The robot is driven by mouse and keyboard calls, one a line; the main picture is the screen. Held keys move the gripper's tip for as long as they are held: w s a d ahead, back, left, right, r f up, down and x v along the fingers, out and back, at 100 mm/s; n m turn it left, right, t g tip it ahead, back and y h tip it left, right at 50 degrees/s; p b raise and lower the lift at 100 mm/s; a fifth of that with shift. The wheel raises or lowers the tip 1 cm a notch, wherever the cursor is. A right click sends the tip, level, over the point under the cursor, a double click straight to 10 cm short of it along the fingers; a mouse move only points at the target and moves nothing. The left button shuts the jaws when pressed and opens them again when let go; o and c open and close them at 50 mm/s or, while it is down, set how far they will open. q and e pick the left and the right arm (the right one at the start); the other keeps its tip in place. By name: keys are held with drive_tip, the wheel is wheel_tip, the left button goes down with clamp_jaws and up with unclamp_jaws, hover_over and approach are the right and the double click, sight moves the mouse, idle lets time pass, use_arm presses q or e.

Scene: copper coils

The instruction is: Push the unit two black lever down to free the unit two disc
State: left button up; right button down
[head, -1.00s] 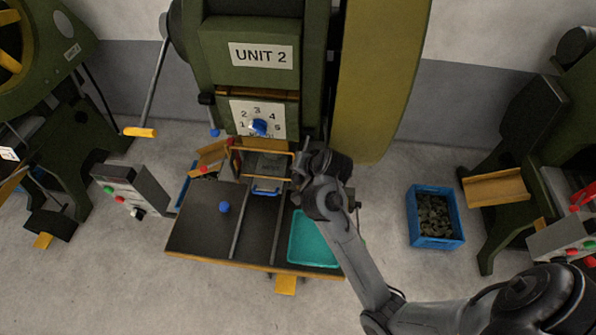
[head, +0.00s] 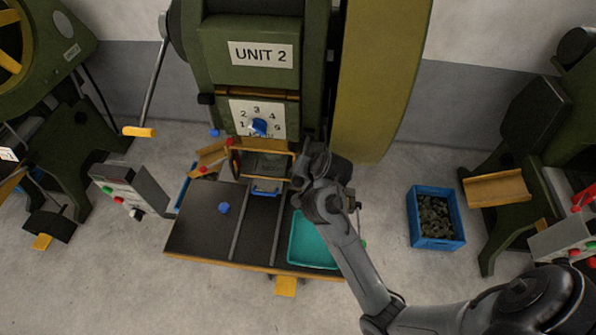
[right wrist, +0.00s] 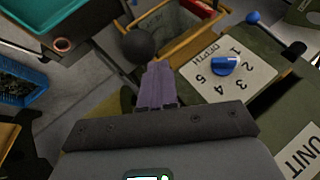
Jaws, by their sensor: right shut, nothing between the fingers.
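The unit two press (head: 250,70) stands at the top centre of the head view. In the right wrist view a round black knob (right wrist: 139,46), which looks like the end of the black lever, is just beyond my fingertips. My right gripper (right wrist: 157,72) is shut and empty, its fingers close beside the knob. I cannot tell whether they touch. In the head view my right wrist (head: 322,170) is at the right side of the press opening and hides the lever. I cannot make out the unit two disc for certain. My left gripper is not in view.
A numbered depth dial (head: 258,120) with a blue knob is on the press front. The dark table (head: 205,235) holds a teal tray (head: 312,243) and a blue ball knob (head: 224,208). A blue crate (head: 436,217) stands on the floor at right. A copper ring (right wrist: 62,44) shows in the wrist view.

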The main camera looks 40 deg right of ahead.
drive_tip(key=shift+s+f+b, duration=0.1)
drive_tip(key=shift+f+b, duration=0.3)
drive_tip(key=shift+f, duration=0.6)
idle(0.6)
drive_tip(key=shift+a, duration=0.1)
idle(0.5)
drive_tip(key=shift+r, duration=0.1)
drive_tip(key=r+p, duration=0.1)
drive_tip(key=r, duration=0.1)
drive_tip(key=r+p, duration=0.1)
drive_tip(key=p, duration=0.1)
drive_tip(key=shift+d+r+p, duration=0.2)
drive_tip(key=shift+r+p, duration=0.1)
drive_tip(key=shift+r, duration=0.1)
drive_tip(key=shift+w+r+p, duration=0.2)
drive_tip(key=shift+r+p, duration=0.35)
drive_tip(key=shift+r, duration=0.05)
